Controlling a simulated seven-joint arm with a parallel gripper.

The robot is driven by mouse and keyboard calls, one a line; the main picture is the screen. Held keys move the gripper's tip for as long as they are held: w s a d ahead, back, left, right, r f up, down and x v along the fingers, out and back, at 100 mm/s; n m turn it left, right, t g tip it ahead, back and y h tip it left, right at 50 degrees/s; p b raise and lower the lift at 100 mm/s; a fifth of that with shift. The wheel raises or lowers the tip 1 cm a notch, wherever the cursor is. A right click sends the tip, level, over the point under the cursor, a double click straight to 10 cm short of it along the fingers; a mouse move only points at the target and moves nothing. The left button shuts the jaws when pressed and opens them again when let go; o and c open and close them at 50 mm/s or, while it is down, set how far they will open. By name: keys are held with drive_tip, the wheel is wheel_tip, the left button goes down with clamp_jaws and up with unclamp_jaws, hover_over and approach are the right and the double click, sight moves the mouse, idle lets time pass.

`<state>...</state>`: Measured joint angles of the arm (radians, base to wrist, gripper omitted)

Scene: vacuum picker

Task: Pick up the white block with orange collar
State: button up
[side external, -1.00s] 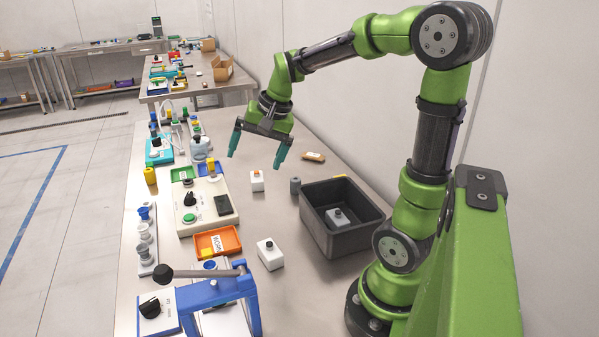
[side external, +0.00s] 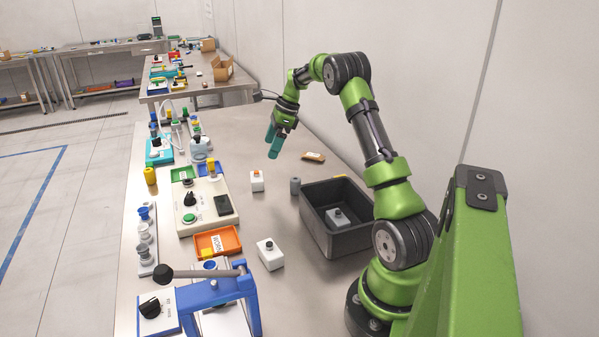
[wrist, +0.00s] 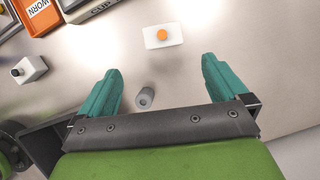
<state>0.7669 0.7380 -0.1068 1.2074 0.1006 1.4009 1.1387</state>
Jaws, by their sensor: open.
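The white block with orange collar (side external: 257,182) stands upright on the steel table, right of the control box. In the wrist view, the block (wrist: 154,43) shows from above with a round orange top, beyond the fingertips and between their lines. My gripper (side external: 271,144) is above the table, behind and a little right of the block in the side view, apart from it. Its two teal fingers are wide apart and empty; the open gripper (wrist: 162,68) also shows in the wrist view.
A small grey cylinder (side external: 295,186) stands right of the block. A white block with a dark top (side external: 270,255) is nearer the camera. An orange tray (side external: 233,241) and control box (side external: 187,215) lie left.

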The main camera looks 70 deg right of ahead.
sight(258, 173)
drive_tip(key=x, duration=0.7)
drive_tip(key=shift+w+a+f, duration=0.1)
drive_tip(key=shift+w+f, duration=0.1)
drive_tip(key=shift+f, duration=0.05)
drive_tip(key=shift+w+x, duration=0.2)
drive_tip(key=shift+x, duration=1.15)
drive_tip(key=shift+w+x, duration=0.2)
drive_tip(key=shift+x, duration=1.2)
drive_tip(key=shift+r, duration=0.1)
drive_tip(key=c, duration=1)
drive_tip(key=shift+r, duration=0.15)
